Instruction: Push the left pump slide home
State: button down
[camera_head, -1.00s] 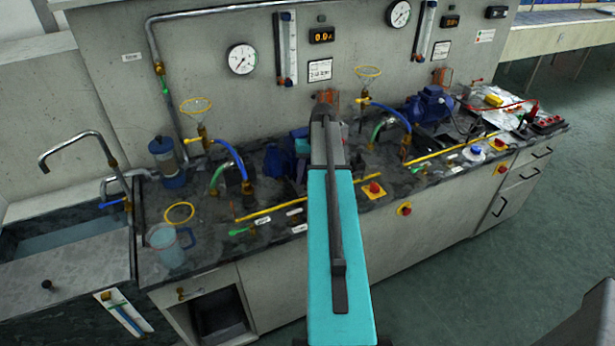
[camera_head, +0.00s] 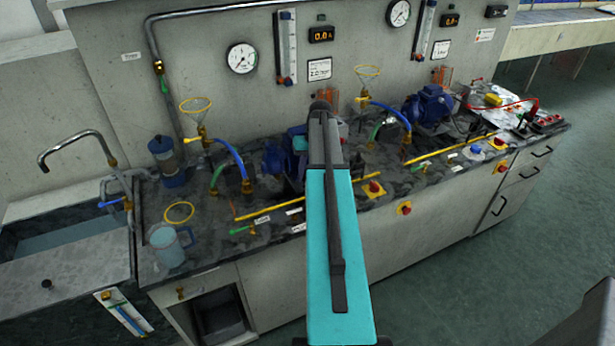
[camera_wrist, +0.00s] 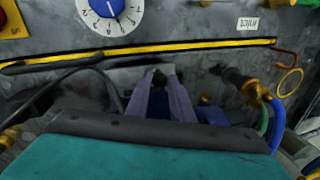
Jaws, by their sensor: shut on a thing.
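The left pump (camera_head: 290,158) is blue and stands on the dark bench behind the left yellow rail, partly hidden by my arm in the head view. In the wrist view a blue part (camera_wrist: 211,114) shows beside my gripper. My gripper (camera_wrist: 160,80) has its two grey-purple fingers close together, shut on a small black piece (camera_wrist: 158,77), which looks like the slide's handle. The rest of the slide is hidden, so I cannot tell how far in it sits. In the head view my arm hides the gripper.
A brass fitting (camera_wrist: 252,90) with green and blue hoses stands near my gripper. The left yellow rail (camera_head: 270,210) runs along the bench front. A clear jug (camera_head: 170,245) stands far left, and the right pump (camera_head: 430,105) stands further right.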

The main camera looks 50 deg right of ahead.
aim_at(302, 133)
jog(key=w+d, duration=0.1)
jog(key=w, duration=0.1)
jog(key=w+d, duration=0.1)
jog(key=w, duration=0.1)
jog(key=w+d, duration=0.1)
jog(key=w, duration=0.2)
jog(key=shift+w, duration=0.1)
jog(key=shift+w+d+r, duration=0.1)
jog(key=shift+w, duration=0.1)
jog(key=c, duration=1.6)
grip_release()
jog(key=shift+w, duration=0.1)
jog(key=shift+o, duration=0.2)
jog(key=shift+r, duration=0.1)
jog(key=shift+s+d+r+b, duration=0.35)
jog(key=shift+r+b, duration=0.25)
jog(key=shift+r, duration=1.6)
jog(key=shift+s+d+r+b, duration=0.2)
jog(key=shift+d+r+b, duration=0.25)
jog(key=shift+r, duration=1.8)
jog(key=shift+s+d+r+b, duration=0.3)
jog(key=shift+r+b, duration=0.4)
jog(key=shift+r, duration=1.5)
jog(key=shift+a+r, duration=0.1)
